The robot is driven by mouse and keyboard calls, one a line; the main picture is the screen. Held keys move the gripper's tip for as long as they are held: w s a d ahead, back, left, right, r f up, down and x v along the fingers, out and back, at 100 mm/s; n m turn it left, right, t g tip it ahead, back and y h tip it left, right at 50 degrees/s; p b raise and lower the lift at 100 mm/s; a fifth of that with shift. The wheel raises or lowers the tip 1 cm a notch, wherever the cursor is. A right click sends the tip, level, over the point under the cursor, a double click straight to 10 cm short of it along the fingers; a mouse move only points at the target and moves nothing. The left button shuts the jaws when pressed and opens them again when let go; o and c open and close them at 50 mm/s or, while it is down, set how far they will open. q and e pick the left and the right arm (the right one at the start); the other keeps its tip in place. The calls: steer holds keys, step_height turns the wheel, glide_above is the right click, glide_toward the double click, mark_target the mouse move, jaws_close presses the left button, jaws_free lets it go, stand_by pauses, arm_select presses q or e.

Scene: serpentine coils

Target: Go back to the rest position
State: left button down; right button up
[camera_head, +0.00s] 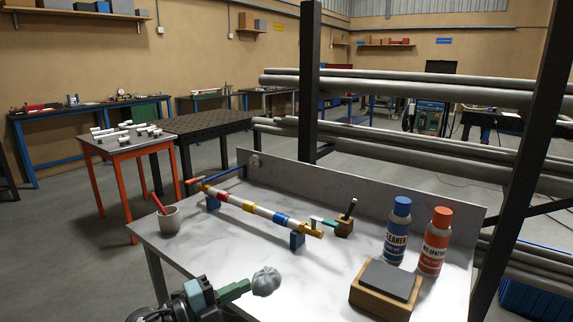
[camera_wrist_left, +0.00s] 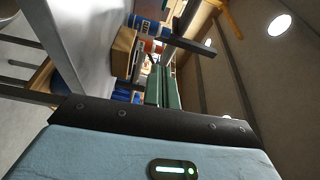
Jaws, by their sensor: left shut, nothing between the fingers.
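My left gripper (camera_head: 238,287) is at the lower middle of the head view, over the front of the metal-topped workbench (camera_head: 215,240). Its green fingers are together with nothing between them; they also show shut in the left wrist view (camera_wrist_left: 158,88). A crumpled grey rag (camera_head: 266,281) lies just right of the fingertips; I cannot tell whether they touch it. My right gripper is in neither view.
A striped pipe (camera_head: 257,210) lies on blue supports mid-bench. A grey cup (camera_head: 169,221) with a red pen is left. A blue-capped bottle (camera_head: 397,232), an orange-capped bottle (camera_head: 435,241) and a wooden block (camera_head: 378,303) stand right. A pipe rack (camera_head: 309,85) rises behind.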

arm_select(q)
steer(key=s+a+f+n+t+y, duration=0.25)
steer(key=s+f+n+y, duration=0.25)
steer(key=s+f+n, duration=0.35)
steer(key=s+a+f+n+t+y, duration=0.2)
steer(key=s+a+f+n+y, duration=0.15)
steer(key=s+f+n, duration=0.55)
steer(key=s+a+f+n+g+y, duration=0.1)
steer(key=s+f+n+g, duration=0.1)
steer(key=s, duration=0.5)
steer(key=s+a+f+n+g+y, duration=0.1)
steer(key=s+f+n+g+y, duration=0.1)
steer(key=s+f, duration=0.4)
steer(key=s+a+f+n+g+y+p, duration=0.1)
steer(key=s+f+n, duration=0.3)
steer(key=s, duration=0.5)
steer(key=shift+a+n+g, duration=0.2)
steer(key=shift+n+g, duration=0.15)
steer(key=shift+g, duration=0.3)
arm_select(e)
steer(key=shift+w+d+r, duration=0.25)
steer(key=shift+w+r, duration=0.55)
arm_select(q)
steer(key=shift+y, duration=0.25)
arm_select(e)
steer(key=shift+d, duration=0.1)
